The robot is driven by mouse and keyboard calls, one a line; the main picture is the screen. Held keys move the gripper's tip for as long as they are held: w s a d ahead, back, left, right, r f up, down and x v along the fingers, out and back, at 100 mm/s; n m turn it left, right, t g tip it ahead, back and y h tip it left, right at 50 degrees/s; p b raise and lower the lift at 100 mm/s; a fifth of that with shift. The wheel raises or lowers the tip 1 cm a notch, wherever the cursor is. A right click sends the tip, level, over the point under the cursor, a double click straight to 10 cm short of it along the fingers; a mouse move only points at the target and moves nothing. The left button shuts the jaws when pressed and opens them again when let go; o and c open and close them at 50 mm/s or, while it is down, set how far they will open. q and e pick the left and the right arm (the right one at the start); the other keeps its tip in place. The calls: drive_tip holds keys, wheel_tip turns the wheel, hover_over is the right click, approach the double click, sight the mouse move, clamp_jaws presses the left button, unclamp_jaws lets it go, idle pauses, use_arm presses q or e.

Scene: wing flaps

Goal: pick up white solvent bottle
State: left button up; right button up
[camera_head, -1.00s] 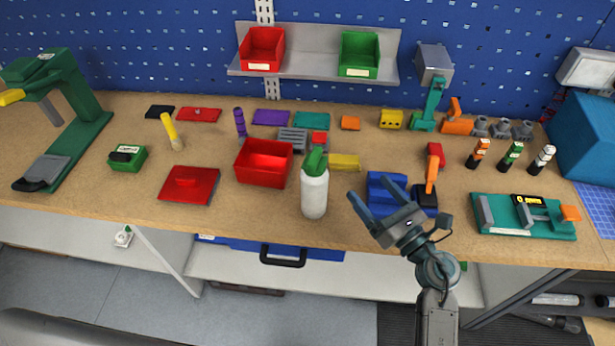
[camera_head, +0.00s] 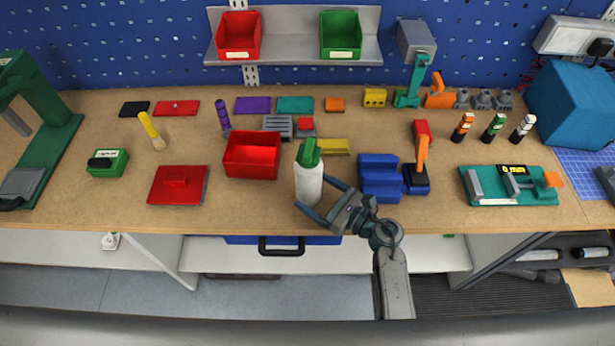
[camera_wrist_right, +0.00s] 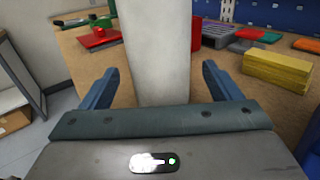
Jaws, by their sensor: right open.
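The white solvent bottle (camera_head: 309,184) with a green cap stands upright near the front edge of the workbench. My right gripper (camera_head: 318,198) is open, with its blue fingers reaching to either side of the bottle's body. In the right wrist view the bottle (camera_wrist_right: 156,50) rises between the two spread fingers (camera_wrist_right: 162,85) of the gripper, with gaps visible on both sides. The bottle's cap is out of frame in that view. My left gripper is not in view.
A red bin (camera_head: 252,155) stands just left behind the bottle. A yellow block (camera_head: 334,146) lies behind it to the right, and a blue block (camera_head: 379,178) stands to the right. A red plate (camera_head: 177,185) lies to the left. The bench's front edge runs close by.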

sight(304, 184)
drive_tip(key=p+x, duration=0.2)
drive_tip(key=x, duration=0.2)
drive_tip(key=shift+w+a+r, duration=0.1)
drive_tip(key=shift+w+r, duration=0.05)
drive_tip(key=shift+w+a, duration=0.15)
drive_tip(key=shift+a, duration=0.1)
drive_tip(key=shift+d, duration=0.1)
drive_tip(key=c, duration=1.2)
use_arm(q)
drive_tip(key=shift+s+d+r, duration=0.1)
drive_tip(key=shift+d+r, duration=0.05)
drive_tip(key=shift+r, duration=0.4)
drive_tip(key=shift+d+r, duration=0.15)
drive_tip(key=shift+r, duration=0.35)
use_arm(e)
drive_tip(key=shift+o, duration=0.2)
